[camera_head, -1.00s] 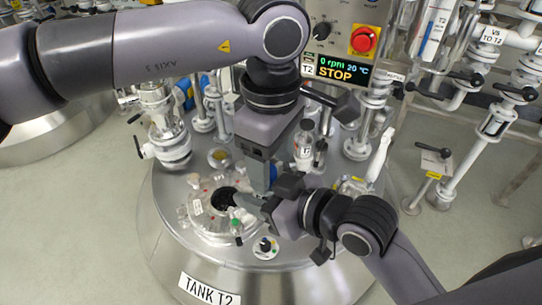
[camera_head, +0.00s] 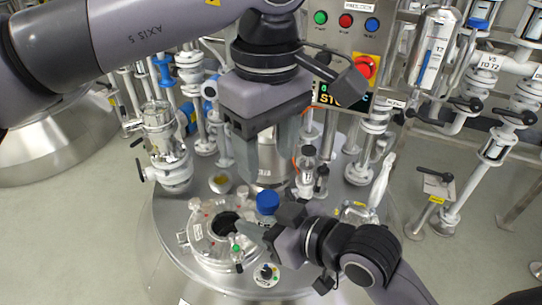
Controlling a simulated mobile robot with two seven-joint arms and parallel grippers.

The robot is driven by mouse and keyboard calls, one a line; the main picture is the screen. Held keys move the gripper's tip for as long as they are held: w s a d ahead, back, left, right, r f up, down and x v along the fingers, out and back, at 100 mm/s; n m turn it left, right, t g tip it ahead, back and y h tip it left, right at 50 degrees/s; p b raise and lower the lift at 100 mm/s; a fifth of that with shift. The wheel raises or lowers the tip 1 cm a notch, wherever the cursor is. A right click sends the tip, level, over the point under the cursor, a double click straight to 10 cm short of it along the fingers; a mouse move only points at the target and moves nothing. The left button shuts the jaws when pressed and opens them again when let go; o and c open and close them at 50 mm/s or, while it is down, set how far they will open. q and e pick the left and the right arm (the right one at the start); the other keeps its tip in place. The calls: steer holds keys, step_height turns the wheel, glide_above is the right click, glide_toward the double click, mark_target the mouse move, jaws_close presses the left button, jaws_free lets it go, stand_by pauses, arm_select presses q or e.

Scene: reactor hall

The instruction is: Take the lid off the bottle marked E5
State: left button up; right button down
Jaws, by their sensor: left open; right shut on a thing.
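A round blue lid (camera_head: 267,202) shows just above the jaws of my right gripper (camera_head: 258,232). The bottle under it is mostly hidden by this gripper, and no E5 mark can be read. The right gripper comes in from the lower right and is shut on the bottle, beside the round opening in the tank top. My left gripper (camera_head: 265,160) points down above and behind the blue lid. It is open, and its jaws are apart from the lid.
The steel tank top (camera_head: 172,225) has a round hatch (camera_head: 197,232) with a dark opening left of the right gripper. A small bottle (camera_head: 306,165) stands behind, to the right. A yellow-lined cup (camera_head: 221,183) and white valves (camera_head: 172,172) are at the left. A control panel (camera_head: 345,35) rises behind.

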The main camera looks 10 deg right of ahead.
mark_target(267, 198)
arm_select(q)
step_height(267, 198, down, 8)
steer(key=shift+r, duration=0.15)
steer(key=shift+c, duration=0.3)
jaws_close()
steer(key=n, duration=0.3)
stand_by(0.3)
